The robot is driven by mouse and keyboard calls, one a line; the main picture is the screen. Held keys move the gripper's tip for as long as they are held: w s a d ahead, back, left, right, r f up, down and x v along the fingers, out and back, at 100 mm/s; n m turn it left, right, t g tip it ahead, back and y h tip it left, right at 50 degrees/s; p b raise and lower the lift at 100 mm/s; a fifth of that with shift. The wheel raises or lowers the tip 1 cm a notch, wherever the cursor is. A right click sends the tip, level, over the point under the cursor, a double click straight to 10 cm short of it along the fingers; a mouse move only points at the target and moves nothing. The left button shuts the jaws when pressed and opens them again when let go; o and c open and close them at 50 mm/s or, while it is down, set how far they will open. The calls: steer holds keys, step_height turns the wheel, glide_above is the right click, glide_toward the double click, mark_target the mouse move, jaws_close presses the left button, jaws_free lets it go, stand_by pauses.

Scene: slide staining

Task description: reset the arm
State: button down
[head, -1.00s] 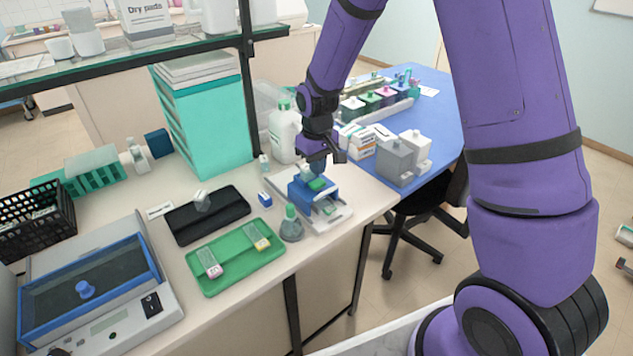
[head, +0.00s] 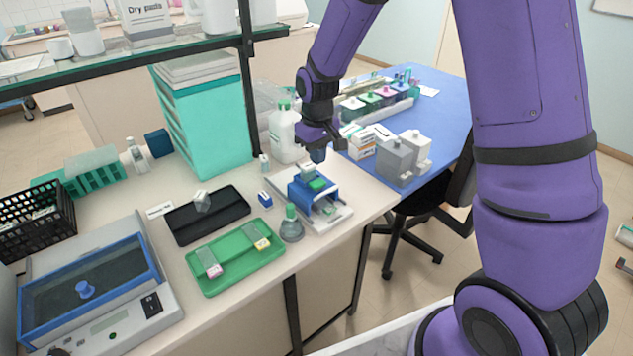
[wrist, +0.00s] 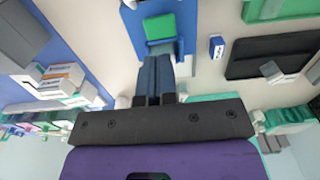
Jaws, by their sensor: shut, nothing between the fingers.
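My gripper (head: 318,154) hangs from the purple arm above the back of the blue device with a green top (head: 313,186), which stands on a pale base on the bench. In the wrist view my gripper (wrist: 161,62) has its two blue-grey fingers together, with nothing between them. In that view the fingertips lie over the edge of the blue device (wrist: 187,22), next to its green part. In the head view the gripper is above the device and apart from it.
A green tray (head: 236,256) with two slides, a black tray (head: 207,214) and a green-capped dropper bottle (head: 291,225) stand near the device. A white jug (head: 285,136) stands close behind the gripper. Grey and white containers (head: 396,160) are to its right. The shelf post (head: 248,90) rises to its left.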

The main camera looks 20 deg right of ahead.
steer(key=s+d+r+m+t, duration=0.1)
steer(key=s+d+r, duration=0.1)
steer(key=s+r, duration=0.5)
steer(key=s+d+r+m+t, duration=0.15)
steer(key=s+r, duration=0.25)
steer(key=r, duration=0.6)
steer(key=s+d+r+t, duration=0.1)
steer(key=s+r, duration=0.1)
steer(key=s, duration=0.4)
steer(key=s+d+r, duration=0.1)
steer(key=s+r, duration=0.2)
steer(key=s, duration=0.3)
steer(key=s+d+r+m+t, duration=0.1)
steer(key=s+r, duration=0.2)
steer(key=s, duration=0.3)
steer(key=shift+s+d+t, duration=0.2)
steer(key=shift+t, duration=0.15)
steer(key=shift+w+r, duration=0.1)
stand_by(0.4)
